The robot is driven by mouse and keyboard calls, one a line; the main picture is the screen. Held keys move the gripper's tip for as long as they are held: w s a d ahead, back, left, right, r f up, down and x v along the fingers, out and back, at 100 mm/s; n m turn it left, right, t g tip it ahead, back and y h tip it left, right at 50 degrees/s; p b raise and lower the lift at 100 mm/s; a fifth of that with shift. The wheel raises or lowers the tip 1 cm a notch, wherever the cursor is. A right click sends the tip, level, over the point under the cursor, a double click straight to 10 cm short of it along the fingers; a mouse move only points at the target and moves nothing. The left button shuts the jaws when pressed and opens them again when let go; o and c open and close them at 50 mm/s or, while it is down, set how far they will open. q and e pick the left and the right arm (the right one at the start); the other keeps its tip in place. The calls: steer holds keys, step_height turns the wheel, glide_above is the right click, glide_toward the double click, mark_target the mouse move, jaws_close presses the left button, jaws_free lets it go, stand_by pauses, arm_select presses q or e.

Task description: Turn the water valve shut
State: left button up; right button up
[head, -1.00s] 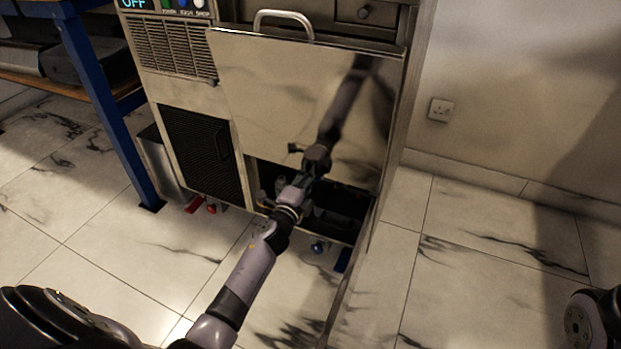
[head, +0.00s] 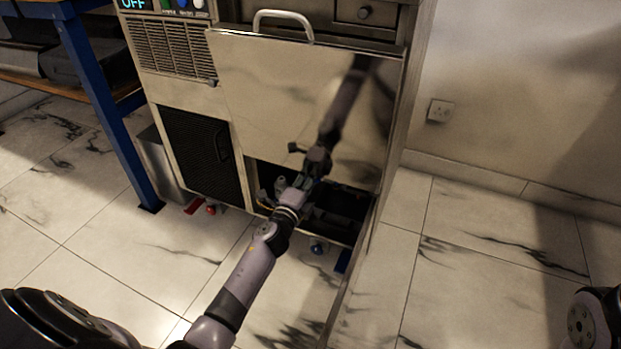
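My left arm reaches from the lower left to the low opening (head: 346,205) in the front of the machine. My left gripper (head: 309,178) is at the upper edge of this opening, in front of the shiny panel. Its fingers are dark and small, and I cannot tell whether they are open or shut. A small pale fitting (head: 281,186) shows inside the opening, just left of the gripper; I cannot tell whether it is the water valve. The rest of the interior is dark and partly hidden by my arm. My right gripper is not in view.
The shiny panel (head: 290,100) with a handle (head: 284,20) hangs above the opening and mirrors my arm. A black grille door (head: 202,155) is to the left. A blue-legged bench (head: 110,110) stands further left. The marble floor (head: 470,260) at right is clear.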

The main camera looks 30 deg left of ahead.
arm_select(q)
steer(key=shift+o, duration=0.3)
steer(key=s, duration=1.2)
steer(key=shift+d, duration=0.35)
